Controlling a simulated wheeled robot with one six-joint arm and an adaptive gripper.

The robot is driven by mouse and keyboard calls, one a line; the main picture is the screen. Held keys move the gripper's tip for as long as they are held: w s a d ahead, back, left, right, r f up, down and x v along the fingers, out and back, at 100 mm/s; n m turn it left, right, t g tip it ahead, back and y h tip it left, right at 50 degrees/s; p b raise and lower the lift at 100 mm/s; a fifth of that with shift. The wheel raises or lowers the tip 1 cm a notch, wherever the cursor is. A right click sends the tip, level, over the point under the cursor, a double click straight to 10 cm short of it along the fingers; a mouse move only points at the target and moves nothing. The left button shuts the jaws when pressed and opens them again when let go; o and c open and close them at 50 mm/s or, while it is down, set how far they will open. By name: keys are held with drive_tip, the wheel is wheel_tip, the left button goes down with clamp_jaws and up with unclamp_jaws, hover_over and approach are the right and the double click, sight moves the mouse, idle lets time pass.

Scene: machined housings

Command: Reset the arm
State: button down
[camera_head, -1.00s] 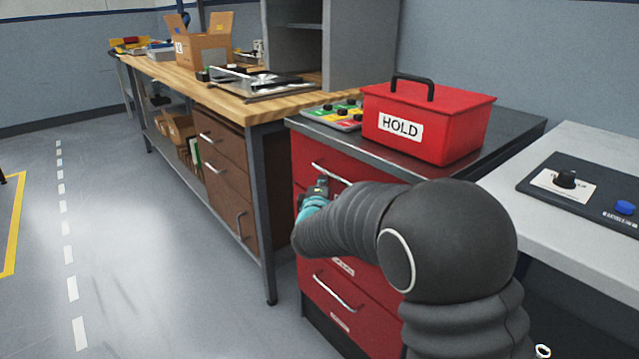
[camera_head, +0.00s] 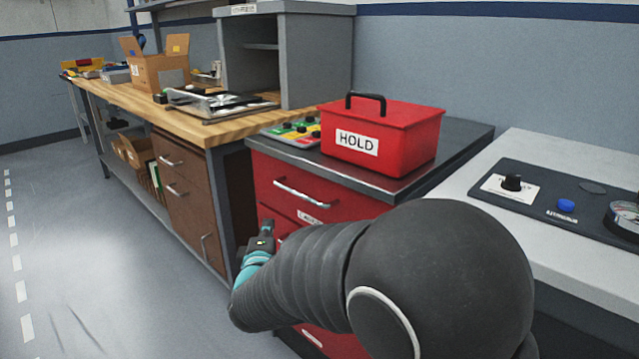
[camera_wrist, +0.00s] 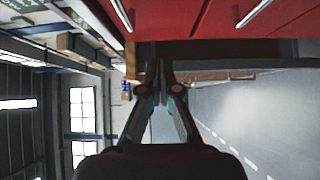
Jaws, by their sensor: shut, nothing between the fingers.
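My arm, in a dark ribbed sleeve, reaches in from the lower right of the head view. My gripper (camera_head: 266,232) is small and partly hidden there, in front of the red drawer cabinet (camera_head: 340,212). In the wrist view my gripper (camera_wrist: 160,68) has its two dark fingers meeting at the tips, with nothing held between them. The red cabinet front (camera_wrist: 200,18) with its bright handles fills the top of that view. I cannot tell whether the gripper touches the cabinet. My arm hides much of the lower drawers.
A wooden bench (camera_head: 190,122) runs left, bearing an open carton (camera_head: 158,72). A pale counter with a control panel (camera_head: 545,195) is at right. Floor (camera_head: 90,240) at left is clear.

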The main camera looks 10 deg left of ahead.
drive_tip(key=s+a+f+m+g+y, duration=0.35)
drive_tip(key=s+f+g, duration=0.2)
drive_tip(key=f, duration=0.45)
drive_tip(key=s+d+f+m+g, duration=0.2)
drive_tip(key=s+d+m+g, duration=0.15)
drive_tip(key=s+g, duration=0.2)
drive_tip(key=s+d+r+m+h, duration=0.2)
drive_tip(key=s+d+r+m, duration=0.1)
drive_tip(key=d, duration=0.9)
drive_tip(key=s+d+r+m+h, duration=0.2)
drive_tip(key=s+d+r+m, duration=0.2)
drive_tip(key=s+d, duration=0.4)
drive_tip(key=s+d+r+m+g+h, duration=0.1)
drive_tip(key=s+d+r+m+h, duration=0.2)
drive_tip(key=d, duration=1.4)
drive_tip(key=s+r+m, duration=0.1)
drive_tip(key=s+m, duration=0.2)
drive_tip(key=shift+s+d, duration=0.25)
drive_tip(key=shift+d, duration=0.15)
drive_tip(key=shift+r, duration=0.1)
